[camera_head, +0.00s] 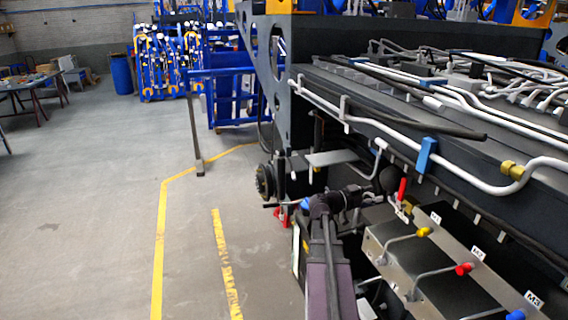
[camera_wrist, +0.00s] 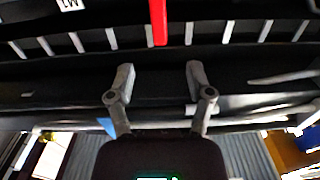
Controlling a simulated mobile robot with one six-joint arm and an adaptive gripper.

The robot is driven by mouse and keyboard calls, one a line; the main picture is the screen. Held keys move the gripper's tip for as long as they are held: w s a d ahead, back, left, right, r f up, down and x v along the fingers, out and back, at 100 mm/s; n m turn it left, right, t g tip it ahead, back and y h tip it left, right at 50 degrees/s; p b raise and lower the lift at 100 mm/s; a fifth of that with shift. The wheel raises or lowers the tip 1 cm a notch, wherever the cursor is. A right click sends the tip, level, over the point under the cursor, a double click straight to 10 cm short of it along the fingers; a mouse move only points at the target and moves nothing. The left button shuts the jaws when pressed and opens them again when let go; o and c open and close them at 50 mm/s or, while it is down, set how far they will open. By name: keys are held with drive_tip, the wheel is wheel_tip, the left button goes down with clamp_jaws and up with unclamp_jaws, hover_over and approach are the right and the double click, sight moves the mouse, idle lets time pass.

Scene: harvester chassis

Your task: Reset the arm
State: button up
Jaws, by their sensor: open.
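My gripper (camera_wrist: 160,82) is open in the wrist view, its two grey fingers spread apart with nothing between them. A red lever handle (camera_wrist: 158,20) hangs at the top of that view, beyond the fingertips and apart from them. In the head view the same kind of red handle (camera_head: 402,189) stands upright beside the chassis (camera_head: 440,115). My arm reaches up from the bottom middle to this place, with the wrist bent toward the chassis. The fingers are hard to make out against the dark parts there.
A grey valve block (camera_head: 395,255) with yellow, red and blue knobs and labels sits right of my arm. White pipes (camera_head: 400,135) run along the chassis above. A grey post (camera_head: 193,125) stands to the left. The floor (camera_head: 90,200) left of the yellow line is clear.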

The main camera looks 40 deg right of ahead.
drive_tip(key=w+a+f+n+t+y+b, duration=0.35)
drive_tip(key=w+a+f+n, duration=0.25)
drive_tip(key=a+f, duration=0.65)
drive_tip(key=w+a+f+n+t+y+b, duration=0.2)
drive_tip(key=w+a+f+n+y+b, duration=0.25)
drive_tip(key=a+f, duration=0.75)
drive_tip(key=a+f+n+y+b, duration=0.1)
drive_tip(key=a+f+n+y, duration=0.1)
drive_tip(key=a, duration=0.8)
drive_tip(key=a+f+n+y+b, duration=0.2)
drive_tip(key=a+n+y, duration=0.2)
drive_tip(key=a, duration=0.7)
drive_tip(key=a+f+n+y+b, duration=0.1)
drive_tip(key=a+n, duration=0.4)
drive_tip(key=a, duration=0.5)
drive_tip(key=shift+s+a+f+y, duration=0.15)
drive_tip(key=shift+s+f+y, duration=0.1)
drive_tip(key=shift+f+y, duration=0.65)
drive_tip(key=shift+r+n, duration=0.1)
drive_tip(key=shift+n, duration=0.15)
